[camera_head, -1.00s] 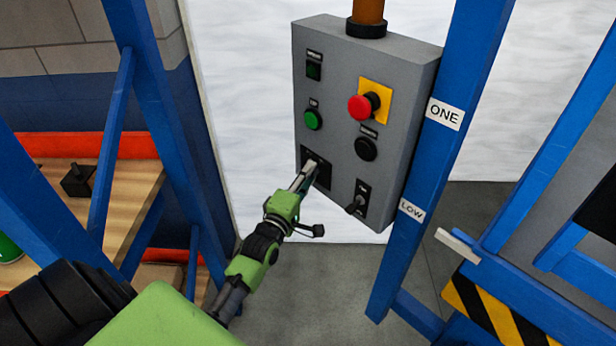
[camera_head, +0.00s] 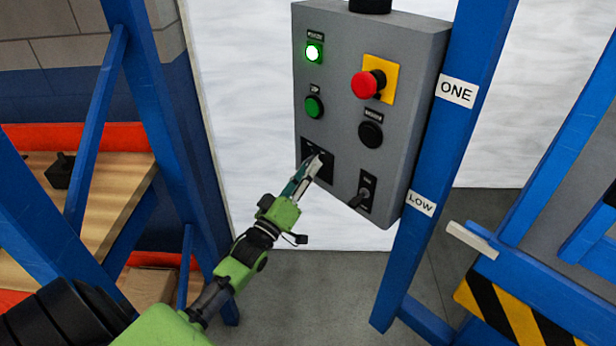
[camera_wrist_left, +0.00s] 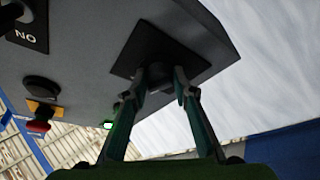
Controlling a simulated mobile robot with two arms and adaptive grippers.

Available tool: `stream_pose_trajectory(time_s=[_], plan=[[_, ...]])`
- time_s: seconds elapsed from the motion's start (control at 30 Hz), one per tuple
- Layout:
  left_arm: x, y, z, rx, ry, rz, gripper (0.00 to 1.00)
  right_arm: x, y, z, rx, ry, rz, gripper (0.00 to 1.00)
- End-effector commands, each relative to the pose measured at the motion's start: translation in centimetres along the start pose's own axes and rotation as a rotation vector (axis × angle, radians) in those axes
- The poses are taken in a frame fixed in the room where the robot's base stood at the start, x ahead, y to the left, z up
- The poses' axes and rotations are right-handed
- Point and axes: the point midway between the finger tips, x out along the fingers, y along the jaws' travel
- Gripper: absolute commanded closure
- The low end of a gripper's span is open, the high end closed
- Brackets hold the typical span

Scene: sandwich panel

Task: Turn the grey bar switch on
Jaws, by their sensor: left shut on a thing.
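The grey control panel (camera_head: 345,100) hangs beside a blue post. On its lower left is a square black switch plate (camera_head: 327,172), which also shows in the wrist view (camera_wrist_left: 165,42). My left gripper (camera_head: 316,164) reaches this plate from below left. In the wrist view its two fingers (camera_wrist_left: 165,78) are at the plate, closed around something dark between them. The grey bar switch itself is mostly hidden by the fingertips, so its angle is hard to tell. The top-left lamp (camera_head: 313,52) glows bright green. My right gripper is not in view.
A green button (camera_head: 313,106), a red mushroom button (camera_head: 368,84) on yellow, a black button (camera_head: 370,134) and a small lever switch (camera_head: 360,198) share the panel. The blue post (camera_head: 432,160) stands close on its right. The space below the panel is open.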

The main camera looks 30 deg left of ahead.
Motion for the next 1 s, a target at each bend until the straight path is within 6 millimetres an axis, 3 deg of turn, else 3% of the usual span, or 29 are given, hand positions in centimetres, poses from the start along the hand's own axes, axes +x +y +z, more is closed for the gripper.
stream_pose_trajectory(time_s=[0.33, 0.9, 0.93, 0.97, 1.0], plan=[[-0.06, -0.28, 0.16, 0.138, -0.003, 0.055, 0.96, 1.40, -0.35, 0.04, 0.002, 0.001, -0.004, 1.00], [-0.02, -0.24, 0.06, 0.165, -0.003, 0.066, 0.96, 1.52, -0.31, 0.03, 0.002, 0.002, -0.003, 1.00], [-0.02, -0.24, 0.06, 0.165, -0.003, 0.066, 0.67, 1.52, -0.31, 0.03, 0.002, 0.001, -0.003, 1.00], [-0.02, -0.24, 0.06, 0.165, -0.003, 0.066, 0.59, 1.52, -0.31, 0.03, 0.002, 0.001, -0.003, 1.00], [-0.01, -0.23, 0.05, 0.165, -0.002, 0.066, 0.58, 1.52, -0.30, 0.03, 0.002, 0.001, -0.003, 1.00]])
